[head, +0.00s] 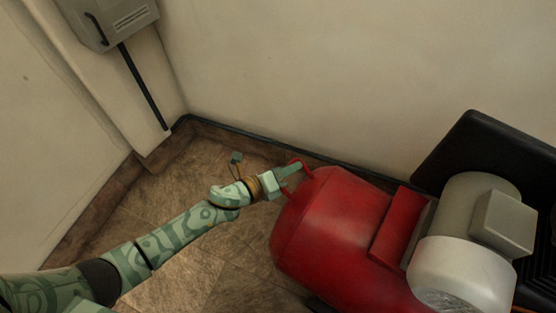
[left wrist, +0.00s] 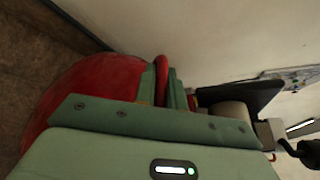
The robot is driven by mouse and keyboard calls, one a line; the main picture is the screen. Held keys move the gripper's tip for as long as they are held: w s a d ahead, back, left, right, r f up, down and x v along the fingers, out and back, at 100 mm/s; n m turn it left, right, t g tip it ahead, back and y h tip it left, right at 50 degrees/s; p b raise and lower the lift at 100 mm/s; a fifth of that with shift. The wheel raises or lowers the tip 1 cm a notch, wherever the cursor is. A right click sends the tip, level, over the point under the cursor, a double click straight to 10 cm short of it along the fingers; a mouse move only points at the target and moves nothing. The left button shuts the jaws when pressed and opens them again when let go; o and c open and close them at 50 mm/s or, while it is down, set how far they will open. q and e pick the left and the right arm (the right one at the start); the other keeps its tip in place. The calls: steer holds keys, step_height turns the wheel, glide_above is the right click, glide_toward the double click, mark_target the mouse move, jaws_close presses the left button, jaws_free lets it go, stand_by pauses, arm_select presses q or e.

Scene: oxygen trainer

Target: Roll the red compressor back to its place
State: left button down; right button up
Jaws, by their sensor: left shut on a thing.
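The red compressor (head: 325,228) is at the lower right of the head view. It is a rounded red tank with a grey motor (head: 470,245) on top. My left gripper (head: 290,171) reaches in from the left and is shut on this handle. In the left wrist view the handle (left wrist: 161,75) passes between the fingers of my left gripper (left wrist: 162,88). The red tank (left wrist: 95,82) fills the left there. The compressor's underside is hidden. My right gripper is not in view.
A cream wall (head: 350,80) with a dark skirting runs behind the compressor and meets another wall in a corner at left. A grey box (head: 112,20) with a black pipe hangs there. Brown tiled floor (head: 165,205) is clear left of the compressor.

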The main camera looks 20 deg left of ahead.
arm_select(q)
steer(key=shift+w+d+r, duration=0.15)
steer(key=shift+d+r, duration=0.25)
steer(key=shift+r, duration=0.05)
steer(key=c, duration=1.5)
jaws_free()
steer(key=shift+f, duration=0.15)
steer(key=shift+f, duration=0.1)
steer(key=shift+s+a, duration=0.1)
steer(key=shift+s, duration=0.15)
